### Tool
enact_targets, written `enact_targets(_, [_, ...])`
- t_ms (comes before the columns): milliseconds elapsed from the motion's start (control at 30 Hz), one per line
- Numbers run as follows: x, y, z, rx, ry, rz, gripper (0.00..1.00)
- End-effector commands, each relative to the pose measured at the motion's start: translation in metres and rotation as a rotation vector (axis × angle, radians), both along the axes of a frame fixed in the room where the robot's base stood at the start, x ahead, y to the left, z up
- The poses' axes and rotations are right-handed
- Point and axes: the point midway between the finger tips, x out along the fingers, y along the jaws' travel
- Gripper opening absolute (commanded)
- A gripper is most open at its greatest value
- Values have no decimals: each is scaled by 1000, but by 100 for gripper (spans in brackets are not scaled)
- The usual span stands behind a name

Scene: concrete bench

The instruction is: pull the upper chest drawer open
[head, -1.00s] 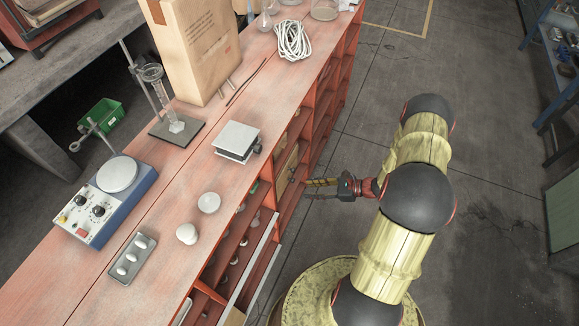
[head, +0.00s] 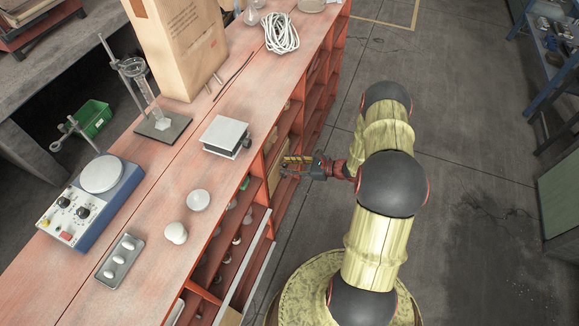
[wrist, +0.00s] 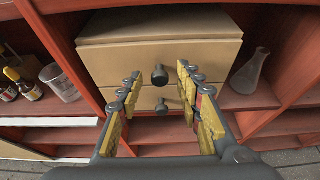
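A small tan drawer chest (wrist: 105,62) stands in a red shelf bay in the wrist view. Its upper drawer (wrist: 210,57) has a dark round knob (wrist: 160,74), and the lower drawer (wrist: 143,97) has a second dark knob (wrist: 162,106). The upper drawer looks closed. My gripper (wrist: 157,82) is open, its yellow-padded fingers on either side of the upper knob's line, with no visible contact. In the head view my gripper (head: 286,166) reaches the shelf front, and the chest (head: 275,172) is mostly hidden under the bench top.
A glass flask (wrist: 249,75) stands right of the chest. A beaker (wrist: 60,82) and small brown bottles (wrist: 22,84) stand left of it, beyond a red upright. The bench top (head: 190,175) overhangs the shelves. Open floor (head: 460,150) lies to the right.

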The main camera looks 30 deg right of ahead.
Motion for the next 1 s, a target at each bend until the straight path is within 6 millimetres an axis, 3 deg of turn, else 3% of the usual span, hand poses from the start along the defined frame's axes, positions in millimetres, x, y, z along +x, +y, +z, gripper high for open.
enact_targets(200, [0,0,0,0,0,0,36])
enact_targets(833, [0,0,1,-1,-1,0,0])
enact_targets(1000, [0,-1,1,-1,-1,-1,0])
